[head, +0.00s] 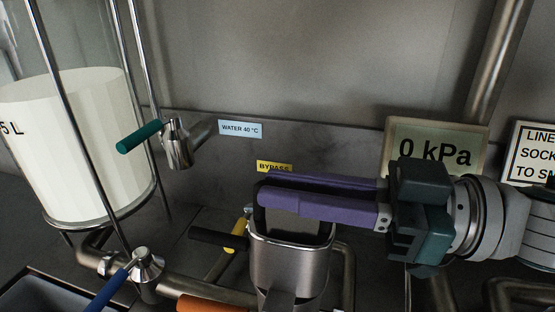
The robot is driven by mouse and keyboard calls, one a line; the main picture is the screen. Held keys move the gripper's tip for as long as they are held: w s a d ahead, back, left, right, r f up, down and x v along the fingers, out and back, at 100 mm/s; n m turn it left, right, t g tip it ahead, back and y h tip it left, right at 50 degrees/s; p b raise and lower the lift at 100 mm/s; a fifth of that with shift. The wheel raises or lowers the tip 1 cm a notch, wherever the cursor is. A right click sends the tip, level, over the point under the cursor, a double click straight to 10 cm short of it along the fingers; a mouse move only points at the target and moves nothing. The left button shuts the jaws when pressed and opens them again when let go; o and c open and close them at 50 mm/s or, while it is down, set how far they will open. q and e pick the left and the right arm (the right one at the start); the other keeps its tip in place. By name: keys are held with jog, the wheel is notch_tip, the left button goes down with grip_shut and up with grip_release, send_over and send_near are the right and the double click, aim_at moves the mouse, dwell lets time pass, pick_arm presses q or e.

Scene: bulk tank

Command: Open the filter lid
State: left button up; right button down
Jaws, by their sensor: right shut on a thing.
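The filter housing (290,266) is a square-sided metal cup with rounded corners, at the bottom middle of the head view. My right gripper (275,197) reaches in from the right, its purple fingers lying across the top of the housing. It is shut on what looks like the filter lid (292,224), a dark plate tilted up over the housing mouth. The fingers hide most of the lid, and its exact angle is unclear. My left gripper is not in view.
A yellow-marked valve (238,236) with a black handle sits left of the housing, below the BYPASS label (273,167). Further left are a teal-handled tap (178,145), a blue-handled valve (145,265) and a white-filled tank (80,145). A 0 kPa display (435,148) stands behind my right gripper.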

jog(key=shift+w+d+r+m, duration=0.2)
jog(key=shift+w+r+m, duration=0.1)
jog(key=shift+w+m, duration=0.15)
jog(key=shift+w+d+r+m, duration=0.15)
jog(key=shift+w+d+m, duration=0.05)
jog(key=shift+w+m, duration=0.4)
jog(key=shift+w+d+r+m, duration=0.15)
jog(key=shift+w+m, duration=0.3)
jog(key=shift+w, duration=0.1)
jog(key=shift+w+d+m, duration=0.2)
jog(key=shift+w+m, duration=0.4)
jog(key=shift+w, duration=0.05)
jog(key=shift+w+d+b, duration=0.25)
jog(key=shift+w+b, duration=0.25)
jog(key=shift+w, duration=0.2)
jog(key=c, duration=0.9)
grip_release()
jog(key=shift+r, duration=0.1)
jog(key=shift+d, duration=0.1)
